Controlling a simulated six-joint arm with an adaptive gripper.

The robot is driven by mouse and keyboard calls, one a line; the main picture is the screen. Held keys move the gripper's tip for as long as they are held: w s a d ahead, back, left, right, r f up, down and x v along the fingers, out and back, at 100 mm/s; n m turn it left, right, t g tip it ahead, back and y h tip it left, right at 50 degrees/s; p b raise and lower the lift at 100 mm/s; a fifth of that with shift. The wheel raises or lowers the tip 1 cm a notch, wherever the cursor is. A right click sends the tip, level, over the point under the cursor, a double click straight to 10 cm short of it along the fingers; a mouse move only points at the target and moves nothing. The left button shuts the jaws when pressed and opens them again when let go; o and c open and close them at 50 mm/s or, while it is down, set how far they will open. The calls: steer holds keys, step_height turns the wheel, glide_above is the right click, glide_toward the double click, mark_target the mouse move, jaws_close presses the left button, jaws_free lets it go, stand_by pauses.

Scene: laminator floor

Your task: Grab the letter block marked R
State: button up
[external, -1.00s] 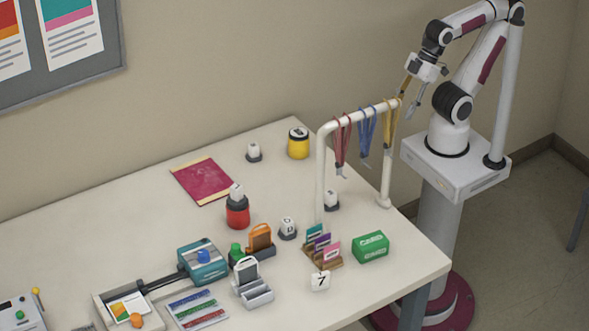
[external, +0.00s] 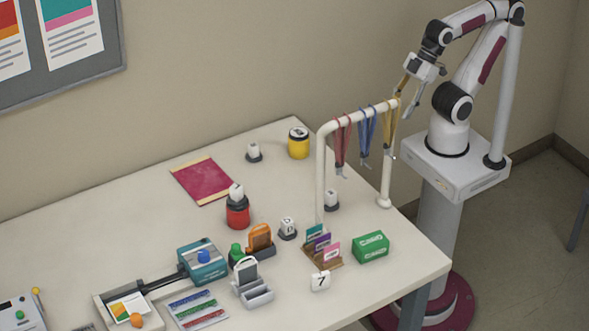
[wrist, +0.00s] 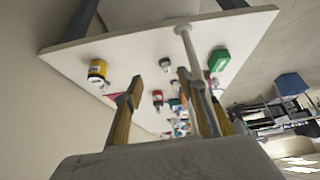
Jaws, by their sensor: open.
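Several white blocks stand on the table in the external view, and I cannot read an R on any of them. One block (external: 254,149) is on a dark base at the back. Another block (external: 236,190) sits on top of a red jar (external: 238,217). A block (external: 288,225) with a mark like a D is near the middle.
A white rack (external: 319,170) with hanging red, blue and yellow lanyards (external: 366,130) stands between my gripper and the blocks. A yellow jar (external: 298,143), green box (external: 370,247), card holder (external: 323,248) and laminator tools crowd the table. The back right is clear.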

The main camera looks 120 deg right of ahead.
steer(key=w+a+r+m+t, duration=0.1)
steer(key=w+r+t, duration=0.4)
steer(key=w+r, duration=0.5)
steer(key=w+r+m+t, duration=0.1)
steer(key=w+r+t, duration=0.3)
steer(key=w+r, duration=0.55)
steer(key=w+d+r+m+t+h, duration=0.25)
steer(key=w+d+r+m, duration=0.2)
steer(key=r, duration=0.45)
steer(key=m+g+h, duration=1.2)
steer(key=m+g, duration=0.1)
steer(key=g, duration=0.2)
glide_above(254, 151)
steer(key=a, duration=0.6)
step_height(254, 151, down, 29)
steer(key=f, duration=0.6)
steer(key=f+n+g, duration=0.1)
steer(key=f, duration=0.5)
steer(key=s+f+g+y, duration=0.1)
steer(key=f, duration=0.6)
steer(key=shift+d+f+g, duration=0.1)
steer(key=shift+d+g, duration=0.05)
steer(key=shift+g, duration=0.1)
